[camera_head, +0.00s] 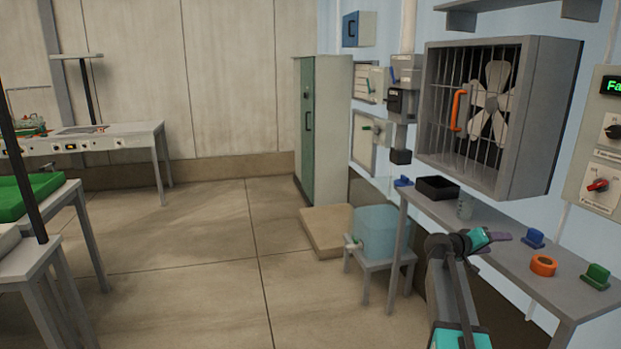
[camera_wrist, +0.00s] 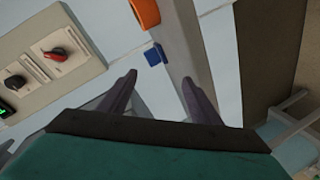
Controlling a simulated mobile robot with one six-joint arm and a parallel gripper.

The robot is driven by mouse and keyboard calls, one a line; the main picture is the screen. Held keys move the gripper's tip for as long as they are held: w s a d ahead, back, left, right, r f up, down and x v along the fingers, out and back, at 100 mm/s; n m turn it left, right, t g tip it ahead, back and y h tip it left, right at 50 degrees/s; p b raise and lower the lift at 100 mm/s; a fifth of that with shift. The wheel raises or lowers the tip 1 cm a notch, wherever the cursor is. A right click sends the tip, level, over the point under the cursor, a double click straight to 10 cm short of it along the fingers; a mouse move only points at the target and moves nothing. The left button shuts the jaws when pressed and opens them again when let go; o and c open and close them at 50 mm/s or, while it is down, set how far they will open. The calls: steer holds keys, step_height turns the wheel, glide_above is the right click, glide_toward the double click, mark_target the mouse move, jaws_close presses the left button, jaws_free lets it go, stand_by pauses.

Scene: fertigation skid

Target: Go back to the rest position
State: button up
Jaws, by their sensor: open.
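My gripper (camera_head: 500,238) is open, with its dark purple fingers out over the grey wall shelf (camera_head: 500,257) in the head view. In the wrist view the two fingers of my gripper (camera_wrist: 160,82) stand apart, and I see nothing held between them. A blue block-like piece (camera_head: 534,238) lies on the shelf just right of the fingers; what looks like the same piece (camera_wrist: 154,56) shows beyond the fingertips in the wrist view. My teal arm comes up from the bottom of the head view.
An orange ring (camera_head: 543,265) and a green piece (camera_head: 596,277) lie on the shelf. A caged fan box (camera_head: 560,110) hangs above it, and a knob panel (camera_head: 600,130) is at right. A blue tank (camera_head: 381,234) stands left of my arm. The middle floor (camera_head: 215,260) is clear.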

steer(key=s+a+f+n+y+p, duration=0.1)
steer(key=a+f, duration=0.2)
steer(key=f, duration=0.3)
steer(key=s+a+f+g+y+p, duration=0.1)
steer(key=a+f, duration=0.2)
steer(key=f, duration=0.3)
steer(key=s+a+f+n+y+p, duration=0.1)
steer(key=s+a+f, duration=0.15)
steer(key=f, duration=0.45)
steer(key=s+a+f+g+y+p, duration=0.1)
steer(key=s+a+f+y+p, duration=0.1)
steer(key=s+a+f, duration=0.45)
steer(key=s+a+f+g+y+p, duration=0.15)
steer(key=s+a+f, duration=0.25)
steer(key=f, duration=0.6)
steer(key=s+a+f+g+y+p, duration=0.1)
steer(key=s+a+f+g+y, duration=0.1)
steer(key=s+a+f, duration=0.2)
steer(key=s+a+f+g+y+p, duration=0.1)
steer(key=s+a+f+g+y, duration=0.2)
steer(key=s+a, duration=0.7)
steer(key=s+a+f+g+y+p, duration=0.1)
steer(key=s+a+f, duration=0.4)
steer(key=s, duration=1.6)
steer(key=shift+s+a+n+g+y+p, duration=0.15)
steer(key=shift+a+n+g+y+p, duration=0.2)
steer(key=shift+a+g+y, duration=0.55)
steer(key=shift+a+f, duration=0.1)
steer(key=shift+a, duration=0.05)
